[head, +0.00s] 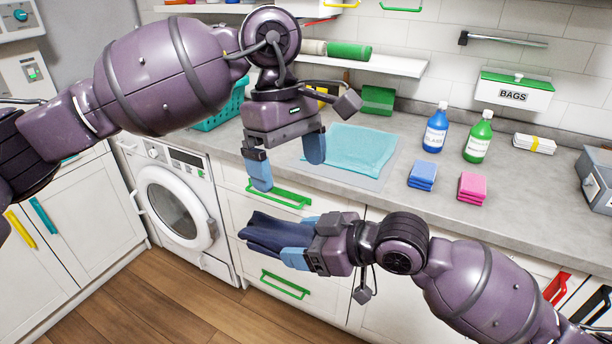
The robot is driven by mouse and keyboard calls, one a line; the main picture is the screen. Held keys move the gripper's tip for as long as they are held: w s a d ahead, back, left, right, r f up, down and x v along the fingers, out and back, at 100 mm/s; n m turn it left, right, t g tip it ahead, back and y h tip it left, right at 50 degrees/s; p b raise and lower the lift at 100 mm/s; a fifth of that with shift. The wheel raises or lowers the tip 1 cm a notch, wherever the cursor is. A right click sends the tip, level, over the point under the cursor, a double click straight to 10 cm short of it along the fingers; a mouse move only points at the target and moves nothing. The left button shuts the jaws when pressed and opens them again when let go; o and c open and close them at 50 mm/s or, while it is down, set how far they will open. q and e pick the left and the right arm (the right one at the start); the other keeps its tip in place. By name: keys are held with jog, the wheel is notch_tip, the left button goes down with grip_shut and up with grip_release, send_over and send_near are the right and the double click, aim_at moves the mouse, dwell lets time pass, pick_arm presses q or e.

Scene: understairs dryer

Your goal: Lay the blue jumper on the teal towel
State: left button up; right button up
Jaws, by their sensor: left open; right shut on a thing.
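The blue jumper (266,233) is a dark navy folded bundle. My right gripper (287,242) is shut on it and holds it in front of the drawers, on the near side of the counter edge. The teal towel (360,153) lies flat on the grey counter, behind and to the right of the jumper. The jumper and the towel are apart. My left gripper (289,168) is open and empty, fingers pointing down near the counter's front edge, just left of the towel. It hides a little of the towel's left side.
Blue cloths (422,175), pink cloths (472,187), a blue bottle (436,128) and a green bottle (478,138) stand right of the towel. A teal basket (219,112) is behind my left arm. The white dryer (172,205) stands below the counter at left.

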aim_at(275, 225)
pick_arm(q)
jog(key=a+f+n+h, duration=0.1)
jog(key=a, duration=0.1)
jog(key=w+a+f+n, duration=0.1)
jog(key=a, duration=0.1)
jog(key=w+a+f+n+h, duration=0.1)
jog(key=a, duration=0.2)
jog(key=shift+w+a+f+h, duration=0.1)
jog(key=shift+w+f+h, duration=0.15)
jog(key=shift+h, duration=0.05)
jog(key=shift+w+r+n, duration=0.1)
jog(key=shift+r+n, duration=0.15)
jog(key=shift+n, duration=0.15)
jog(key=shift+d+f, duration=0.35)
jog(key=shift+d, duration=0.15)
jog(key=x, duration=1.1)
jog(key=c, duration=0.6)
jog(key=o, duration=0.6)
